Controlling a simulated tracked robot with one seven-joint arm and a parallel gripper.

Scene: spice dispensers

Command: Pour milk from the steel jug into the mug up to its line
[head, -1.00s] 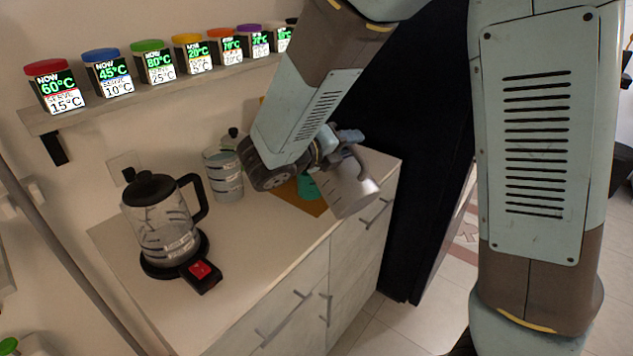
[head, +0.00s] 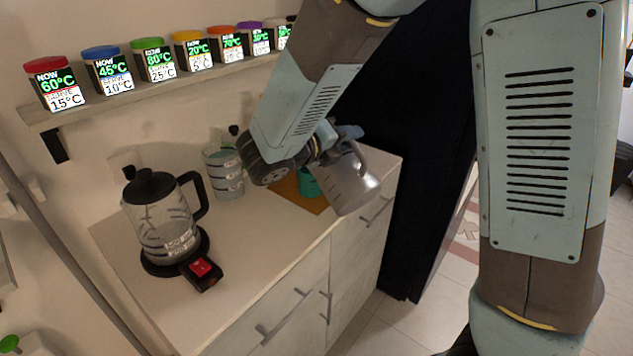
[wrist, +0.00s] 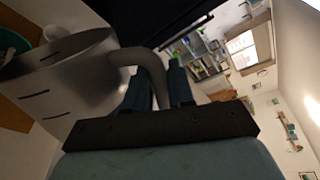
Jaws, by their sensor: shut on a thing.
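My gripper (wrist: 158,88) is shut on the jug's handle (wrist: 146,62). The jug (wrist: 75,85) fills the left of the wrist view, with dark marks on its wall. A teal mug (head: 307,183) stands on an orange-brown board behind the jug, mostly hidden by the jug and my arm. The mug's line and contents cannot be seen. I cannot see any milk flowing.
A glass kettle (head: 160,222) on a black base with a red switch stands at the counter's left. A marked clear canister (head: 225,174) stands by the wall. Lidded jars with displays (head: 113,72) line the shelf above. The counter (head: 250,240) is clear in front.

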